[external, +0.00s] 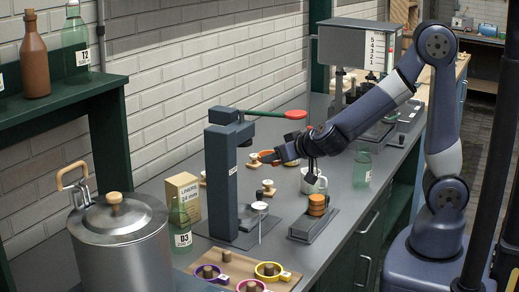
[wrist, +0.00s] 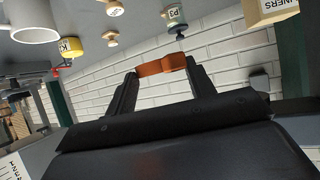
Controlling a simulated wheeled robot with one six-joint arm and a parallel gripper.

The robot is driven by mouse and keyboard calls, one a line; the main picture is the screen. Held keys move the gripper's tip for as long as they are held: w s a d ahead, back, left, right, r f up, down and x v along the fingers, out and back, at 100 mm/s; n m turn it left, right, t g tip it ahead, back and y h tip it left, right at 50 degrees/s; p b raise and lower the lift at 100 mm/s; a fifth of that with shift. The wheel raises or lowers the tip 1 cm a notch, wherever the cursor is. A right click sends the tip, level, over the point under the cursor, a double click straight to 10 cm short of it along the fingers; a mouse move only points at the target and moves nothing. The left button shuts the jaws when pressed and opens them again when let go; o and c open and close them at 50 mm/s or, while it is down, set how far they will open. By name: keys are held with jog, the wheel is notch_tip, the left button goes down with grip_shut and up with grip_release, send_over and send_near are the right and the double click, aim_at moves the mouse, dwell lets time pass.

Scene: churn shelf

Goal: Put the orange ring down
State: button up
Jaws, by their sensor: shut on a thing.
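The orange ring (external: 266,156) is at the tip of my gripper (external: 277,156), above the grey counter. In the wrist view the ring (wrist: 161,66) sits between the two dark fingers of my gripper (wrist: 160,68), which are shut on it. It shows there as a short orange band, seen edge-on. The ring appears held off the counter, but its exact height is hard to tell.
A dark press column (external: 221,180) with a red-tipped lever stands left of my gripper. An orange stack (external: 318,204) sits on a grey base in front. A white mug (external: 313,181) stands beneath my forearm.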

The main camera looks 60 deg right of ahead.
jog(key=shift+w+d+f+p, duration=0.75)
jog(key=shift+w+d+f, duration=0.2)
jog(key=shift+w+d, duration=0.25)
jog(key=shift+w+d+f, duration=0.2)
jog(key=shift+d+f, duration=0.35)
